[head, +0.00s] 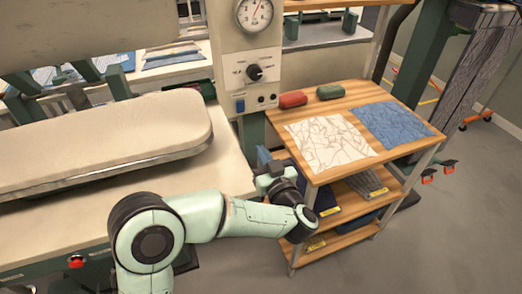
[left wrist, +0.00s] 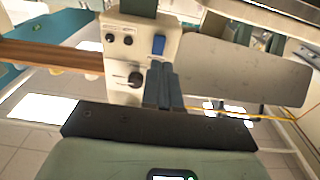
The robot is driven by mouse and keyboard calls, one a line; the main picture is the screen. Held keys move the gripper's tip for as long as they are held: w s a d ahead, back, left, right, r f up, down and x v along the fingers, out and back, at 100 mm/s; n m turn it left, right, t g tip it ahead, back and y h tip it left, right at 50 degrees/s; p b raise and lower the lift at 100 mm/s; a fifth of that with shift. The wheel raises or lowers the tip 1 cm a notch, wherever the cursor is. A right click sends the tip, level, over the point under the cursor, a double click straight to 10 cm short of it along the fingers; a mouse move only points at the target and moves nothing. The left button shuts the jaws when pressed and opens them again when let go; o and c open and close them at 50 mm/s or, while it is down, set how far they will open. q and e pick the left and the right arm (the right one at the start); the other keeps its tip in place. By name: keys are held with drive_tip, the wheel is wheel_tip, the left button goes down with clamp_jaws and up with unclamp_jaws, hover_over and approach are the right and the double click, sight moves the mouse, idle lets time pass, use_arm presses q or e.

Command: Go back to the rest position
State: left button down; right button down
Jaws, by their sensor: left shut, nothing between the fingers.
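My left arm reaches across the lower middle of the head view. Its gripper (head: 268,172) is beside the left edge of the wooden shelf unit, in front of the grey control column. In the left wrist view the two dark fingers (left wrist: 163,84) are together and hold nothing. The control column (left wrist: 135,40), with its black knob and blue switch, shows beyond them. My right gripper is in neither view.
The shelf unit (head: 305,102) carries a white patterned cloth (head: 335,142), a blue cloth (head: 392,126), a red roll (head: 293,99) and a green roll (head: 330,91). A padded pressing board (head: 110,140) lies left. Grey floor (head: 430,235) is open at lower right.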

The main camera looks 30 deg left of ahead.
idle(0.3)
use_arm(q)
wheel_tip(320, 180, down, 15)
drive_tip(key=w+d+m+t+h+p, duration=0.1)
drive_tip(key=w+d+m+h+p, duration=0.3)
drive_tip(key=h, duration=0.3)
drive_tip(key=s+d+f+m+g+h+p, duration=0.1)
drive_tip(key=s+f+g+h+p, duration=0.15)
drive_tip(key=s+f, duration=0.4)
drive_tip(key=s+d+f+m+g+h+p, duration=0.1)
drive_tip(key=s+d+f+g+h, duration=0.2)
drive_tip(key=f, duration=0.7)
drive_tip(key=s+d+f+g+h+p, duration=0.1)
drive_tip(key=s+f+g, duration=0.1)
drive_tip(key=s, duration=0.7)
drive_tip(key=s+d+f+g+h+p, duration=0.1)
drive_tip(key=s+f+g+h, duration=0.1)
drive_tip(key=s, duration=0.6)
drive_tip(key=s+d+f+g+h+p, duration=0.2)
drive_tip(key=s+f+g, duration=0.1)
drive_tip(key=s, duration=0.6)
drive_tip(key=shift+s+g, duration=0.35)
drive_tip(key=shift+g, duration=0.5)
